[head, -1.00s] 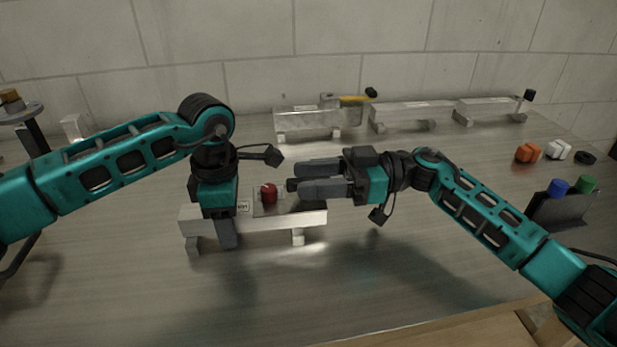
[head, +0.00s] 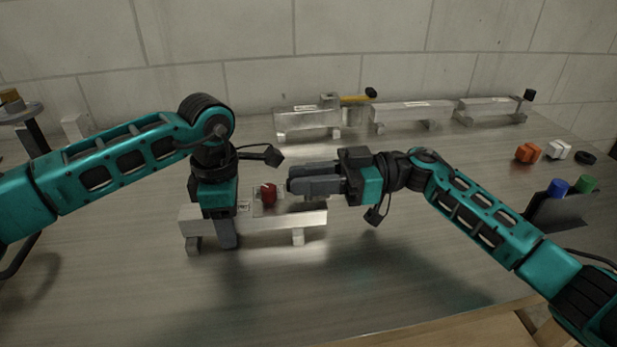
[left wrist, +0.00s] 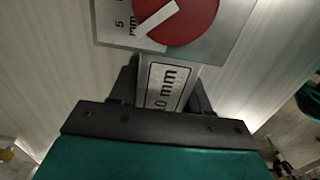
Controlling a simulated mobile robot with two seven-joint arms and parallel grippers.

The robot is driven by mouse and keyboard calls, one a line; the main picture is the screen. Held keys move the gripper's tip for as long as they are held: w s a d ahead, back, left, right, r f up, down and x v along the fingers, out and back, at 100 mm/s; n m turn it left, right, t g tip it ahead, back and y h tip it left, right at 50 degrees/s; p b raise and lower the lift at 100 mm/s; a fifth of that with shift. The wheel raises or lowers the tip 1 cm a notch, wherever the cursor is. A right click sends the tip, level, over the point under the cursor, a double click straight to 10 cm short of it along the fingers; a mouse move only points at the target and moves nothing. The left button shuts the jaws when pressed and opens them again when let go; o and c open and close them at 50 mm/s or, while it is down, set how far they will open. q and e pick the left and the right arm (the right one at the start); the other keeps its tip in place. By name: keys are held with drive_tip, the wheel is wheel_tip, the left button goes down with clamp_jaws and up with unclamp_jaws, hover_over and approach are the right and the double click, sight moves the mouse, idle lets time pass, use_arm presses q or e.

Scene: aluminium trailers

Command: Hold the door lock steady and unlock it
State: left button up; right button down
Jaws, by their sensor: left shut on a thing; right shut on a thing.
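The door lock is a pale metal bar (head: 270,224) on short feet, with a round red knob (head: 268,194) on an upright plate. The left wrist view shows the red knob (left wrist: 178,18) with a white pointer stripe, beside labels in mm. My left gripper (head: 227,235) points down and is shut on the bar, left of the knob. My right gripper (head: 292,187) lies level, just right of the knob, its fingers pointing left. It is shut on a small dark piece at its fingertips, mostly hidden. I cannot tell whether it touches the red knob.
Several similar metal trailers stand at the back, including one with a yellow bar (head: 355,98). Orange (head: 527,152) and white (head: 559,149) pieces lie at the right, near a dark rack (head: 555,208) with blue and green pieces. The table front is clear.

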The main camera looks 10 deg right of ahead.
drive_tip(key=shift+g, duration=0.3)
drive_tip(key=n+g, duration=0.3)
drive_tip(key=g, duration=0.1)
drive_tip(key=shift+w, duration=0.15)
drive_tip(key=shift+f+n+g+h, duration=0.1)
drive_tip(key=shift+n+g+h, duration=0.7)
drive_tip(key=shift+g, duration=0.5)
drive_tip(key=shift+n+g+h, duration=0.5)
drive_tip(key=shift+n+g, duration=0.5)
drive_tip(key=shift+g, duration=0.3)
drive_tip(key=shift+n+g+h, duration=0.4)
drive_tip(key=shift+g, duration=0.3)
drive_tip(key=c, duration=1)
unclamp_jaws()
drive_tip(key=shift+c, duration=0.2)
drive_tip(key=shift+m+t+y, duration=0.3)
drive_tip(key=shift+t, duration=0.2)
